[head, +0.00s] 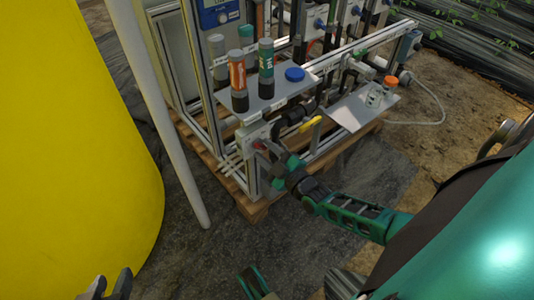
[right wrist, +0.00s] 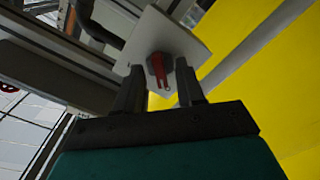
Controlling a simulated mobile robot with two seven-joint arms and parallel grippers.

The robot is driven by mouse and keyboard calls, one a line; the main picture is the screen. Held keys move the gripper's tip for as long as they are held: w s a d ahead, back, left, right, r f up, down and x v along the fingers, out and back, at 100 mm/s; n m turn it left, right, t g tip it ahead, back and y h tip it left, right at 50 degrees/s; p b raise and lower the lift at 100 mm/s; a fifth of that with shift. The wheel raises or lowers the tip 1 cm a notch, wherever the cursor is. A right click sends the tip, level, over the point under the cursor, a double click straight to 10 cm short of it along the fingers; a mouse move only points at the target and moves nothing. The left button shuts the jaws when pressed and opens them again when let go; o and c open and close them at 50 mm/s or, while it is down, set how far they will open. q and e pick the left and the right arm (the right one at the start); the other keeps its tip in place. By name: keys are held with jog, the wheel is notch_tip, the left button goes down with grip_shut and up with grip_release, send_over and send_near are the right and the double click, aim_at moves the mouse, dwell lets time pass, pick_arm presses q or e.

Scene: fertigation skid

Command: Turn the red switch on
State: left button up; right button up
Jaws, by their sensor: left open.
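The red switch (right wrist: 158,70) sits on a light square plate (right wrist: 176,34) in the right wrist view. Its red handle points down in that picture, toward my palm. My right gripper (right wrist: 160,78) is open, with one finger on each side of the handle and gaps visible; I cannot tell whether either finger touches it. In the head view the right gripper (head: 264,151) is at the front corner of the skid, mostly covering the switch, of which a little red (head: 258,145) shows. My left gripper (head: 110,287) is open and empty at the bottom left edge.
The skid's metal frame (head: 215,125) stands on a wooden pallet (head: 252,208). A shelf above the switch holds an orange-labelled bottle (head: 237,78) and a green-labelled one (head: 266,65). A yellow tank (head: 70,150) and a white pipe (head: 165,120) stand left. A yellow-handled valve (head: 308,124) is close by.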

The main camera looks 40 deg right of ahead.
grip_shut()
dwell(0.4)
jog(key=shift+m, duration=0.3)
jog(key=m, duration=1.3)
jog(key=shift+m, duration=0.3)
jog(key=shift+a+m, duration=0.1)
jog(key=shift+m, duration=1.8)
